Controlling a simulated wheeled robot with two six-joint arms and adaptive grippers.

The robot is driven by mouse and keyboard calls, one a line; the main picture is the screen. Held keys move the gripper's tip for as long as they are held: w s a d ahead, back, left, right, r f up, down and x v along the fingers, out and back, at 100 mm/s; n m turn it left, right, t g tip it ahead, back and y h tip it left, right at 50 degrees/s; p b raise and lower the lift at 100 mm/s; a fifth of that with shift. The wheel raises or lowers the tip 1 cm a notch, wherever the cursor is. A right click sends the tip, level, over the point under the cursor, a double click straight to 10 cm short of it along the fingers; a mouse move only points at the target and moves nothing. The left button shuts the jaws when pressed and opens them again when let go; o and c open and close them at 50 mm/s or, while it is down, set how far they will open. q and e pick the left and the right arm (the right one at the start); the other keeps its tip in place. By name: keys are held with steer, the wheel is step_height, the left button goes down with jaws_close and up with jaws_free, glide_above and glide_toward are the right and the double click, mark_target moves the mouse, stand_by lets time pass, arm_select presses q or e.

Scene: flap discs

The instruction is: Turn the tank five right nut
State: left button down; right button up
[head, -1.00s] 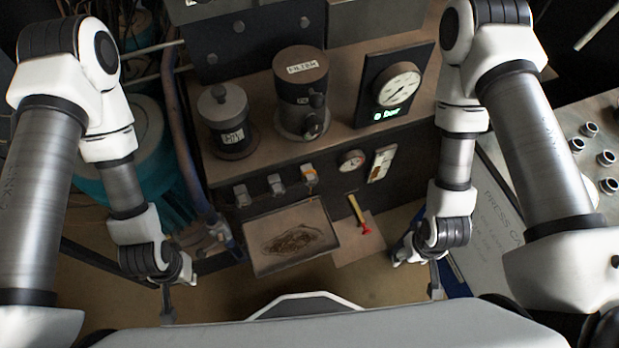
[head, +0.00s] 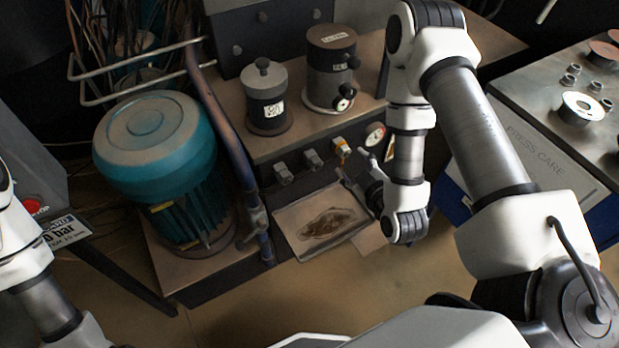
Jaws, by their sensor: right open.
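My right gripper (head: 357,176) is open and empty in front of the dark cabinet front, its fingers pointing up and left. It is close below the rightmost small tap (head: 341,147), which has an orange part. Contact cannot be told. Two more small grey taps, the middle one (head: 312,159) and the left one (head: 283,173), sit on the same front. A labelled grey canister (head: 265,97) and a taller dark cylinder (head: 331,65) stand on the bench top. No mark reading tank five is legible, and I cannot tell which part is its right nut. My left gripper is out of view.
A teal motor (head: 155,150) stands left of the bench beside a blue pipe (head: 228,125). A stained tray (head: 322,222) lies below the taps. Several rings and nuts lie on the right table (head: 530,85).

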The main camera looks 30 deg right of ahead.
mark_target(347, 154)
steer(key=shift+m+h, duration=0.3)
steer(key=x, duration=0.3)
steer(key=d+f+b+x, duration=0.1)
steer(key=x, duration=0.5)
steer(key=shift+s+d+f, duration=0.15)
steer(key=shift+s+f, duration=0.1)
steer(key=shift+s, duration=0.05)
jaws_close()
